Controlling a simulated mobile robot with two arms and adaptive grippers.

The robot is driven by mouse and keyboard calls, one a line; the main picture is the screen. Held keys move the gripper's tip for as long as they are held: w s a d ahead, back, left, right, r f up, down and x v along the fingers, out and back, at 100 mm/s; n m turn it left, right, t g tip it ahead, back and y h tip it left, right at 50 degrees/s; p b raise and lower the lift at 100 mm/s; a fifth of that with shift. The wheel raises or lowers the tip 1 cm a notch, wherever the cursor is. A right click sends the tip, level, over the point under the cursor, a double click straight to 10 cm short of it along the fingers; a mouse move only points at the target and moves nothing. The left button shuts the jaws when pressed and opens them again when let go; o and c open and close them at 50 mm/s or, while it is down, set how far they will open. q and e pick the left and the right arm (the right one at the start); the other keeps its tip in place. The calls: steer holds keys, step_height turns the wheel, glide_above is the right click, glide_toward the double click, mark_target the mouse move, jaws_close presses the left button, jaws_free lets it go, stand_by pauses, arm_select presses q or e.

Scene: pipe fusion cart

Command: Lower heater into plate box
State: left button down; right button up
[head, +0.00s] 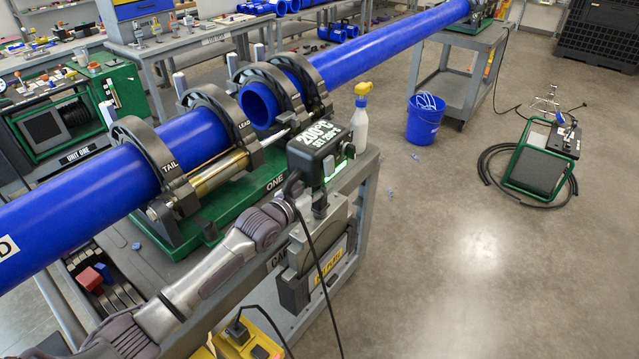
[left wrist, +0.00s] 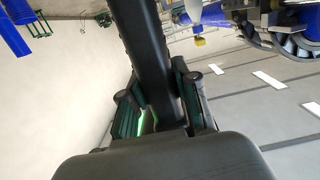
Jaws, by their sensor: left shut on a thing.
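The heater (head: 322,147) has a black control head with a lit 200°C display and a green-lit edge, in the head view. Its metal neck points down over the plate box (head: 297,290), a dark grey box with a yellow label on the cart's side. I cannot tell how deep the heater plate sits in the box. My left gripper (head: 287,207) is at the heater's near side. In the left wrist view, its fingers (left wrist: 160,112) are shut on both sides of the heater's black handle (left wrist: 148,50). My right gripper is not in view.
A green fusion machine (head: 255,192) on the cart clamps two blue pipes (head: 90,195) with a gap between their ends. A spray bottle (head: 360,122) stands by the cart's far corner. A blue bucket (head: 424,122) and a green unit (head: 540,158) stand beyond.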

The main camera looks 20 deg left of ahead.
arm_select(q)
steer(key=shift+w+r, duration=0.15)
steer(key=shift+r, duration=0.6)
steer(key=c, duration=1.1)
jaws_free()
steer(key=o, duration=0.3)
steer(key=shift+s+d, duration=0.15)
steer(key=shift+s, duration=0.25)
steer(key=shift+o, duration=1.4)
step_height(320, 180, down, 3)
steer(key=shift+r, duration=0.2)
steer(key=o, duration=0.5)
steer(key=shift+r, duration=0.45)
steer(key=shift+r, duration=0.1)
